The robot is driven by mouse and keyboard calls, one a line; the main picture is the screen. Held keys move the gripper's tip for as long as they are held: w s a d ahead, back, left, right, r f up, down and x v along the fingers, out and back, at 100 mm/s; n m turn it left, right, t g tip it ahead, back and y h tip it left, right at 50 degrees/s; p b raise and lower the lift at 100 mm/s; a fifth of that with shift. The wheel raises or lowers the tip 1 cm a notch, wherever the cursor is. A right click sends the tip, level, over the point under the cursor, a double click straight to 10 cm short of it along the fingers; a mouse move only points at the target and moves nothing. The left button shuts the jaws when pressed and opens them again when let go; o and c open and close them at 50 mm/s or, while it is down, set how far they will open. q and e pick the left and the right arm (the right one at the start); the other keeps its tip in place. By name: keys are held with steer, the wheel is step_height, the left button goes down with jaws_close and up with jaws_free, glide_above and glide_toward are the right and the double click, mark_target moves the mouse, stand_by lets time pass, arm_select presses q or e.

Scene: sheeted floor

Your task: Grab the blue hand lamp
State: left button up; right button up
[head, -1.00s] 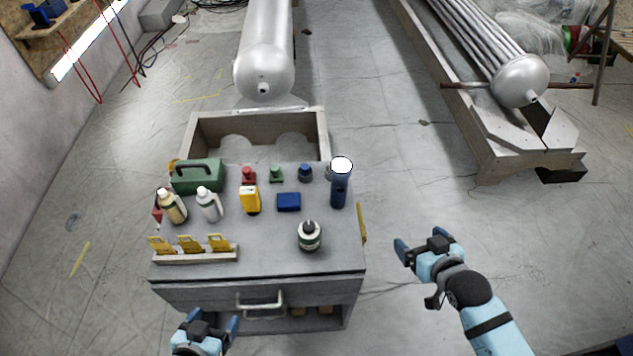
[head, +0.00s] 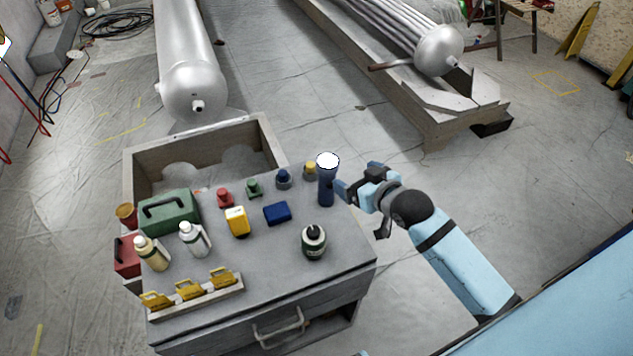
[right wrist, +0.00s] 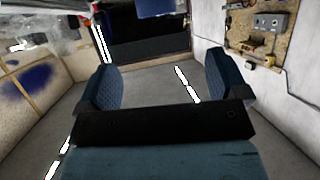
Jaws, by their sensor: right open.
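The blue hand lamp (head: 326,187) stands upright at the right edge of the grey cabinet top, with a bright white round top. My right gripper (head: 357,179) is open just to the right of the lamp, at about its height. One fingertip is close to the lamp's side; I cannot tell whether they touch. The open fingers also show in the right wrist view (right wrist: 160,88), with nothing clearly between them; I cannot make out the lamp there. Only a small blue tip, seemingly of my left gripper (head: 362,353), shows at the bottom edge.
An open bin (head: 265,140) lies behind.

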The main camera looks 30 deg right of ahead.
mark_target(329, 162)
steer(key=x, duration=0.8)
steer(key=shift+d, duration=0.1)
steer(key=shift+x, duration=2.75)
steer(key=shift+d+f, duration=0.1)
steer(key=shift+d, duration=0.05)
steer(key=shift+s, duration=0.1)
steer(key=shift+c, duration=0.4)
steer(key=c, duration=1.3)
steer(key=shift+o, duration=0.2)
